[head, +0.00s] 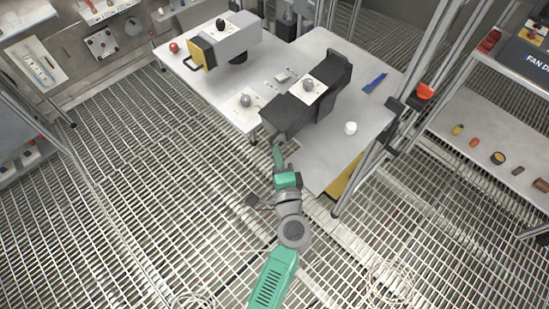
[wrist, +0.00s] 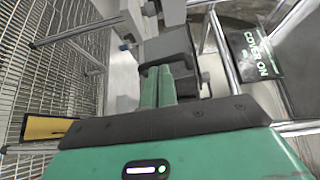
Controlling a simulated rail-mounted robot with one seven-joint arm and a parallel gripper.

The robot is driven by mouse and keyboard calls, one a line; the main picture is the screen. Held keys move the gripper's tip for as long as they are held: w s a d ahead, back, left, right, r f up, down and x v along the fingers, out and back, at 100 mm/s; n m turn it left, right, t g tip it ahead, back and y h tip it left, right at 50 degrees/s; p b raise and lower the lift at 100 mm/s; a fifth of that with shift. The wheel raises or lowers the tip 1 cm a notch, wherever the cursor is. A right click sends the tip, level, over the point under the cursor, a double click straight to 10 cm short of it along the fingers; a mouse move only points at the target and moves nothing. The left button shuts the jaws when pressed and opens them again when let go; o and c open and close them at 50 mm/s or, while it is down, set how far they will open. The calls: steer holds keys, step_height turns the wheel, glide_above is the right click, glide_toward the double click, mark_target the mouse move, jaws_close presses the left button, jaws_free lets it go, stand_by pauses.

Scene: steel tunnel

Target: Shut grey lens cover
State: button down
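A dark grey housing (head: 318,97) with a white plate and round knob on top stands on the near part of the white table. Its near left end has a dark grey flap-like piece (head: 277,127); I cannot tell for sure whether this is the grey lens cover or how far it stands open. My gripper (head: 277,150) is just in front of that end, low beside the table edge. In the wrist view my two green fingers (wrist: 159,72) lie close together, with nothing visible between them. Their tips overlap a dark grey panel (wrist: 170,45); contact cannot be told.
A light grey housing (head: 232,42) with a yellow-and-black end stands farther back left. A white cup (head: 351,128) and blue tool (head: 375,83) lie right of the dark housing. Metal posts stand on the right.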

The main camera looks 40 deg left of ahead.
steer(key=w+d+b+v, duration=0.1)
steer(key=w+v, duration=0.1)
steer(key=v, duration=1.1)
steer(key=shift+d, duration=0.35)
steer(key=shift+w, duration=0.15)
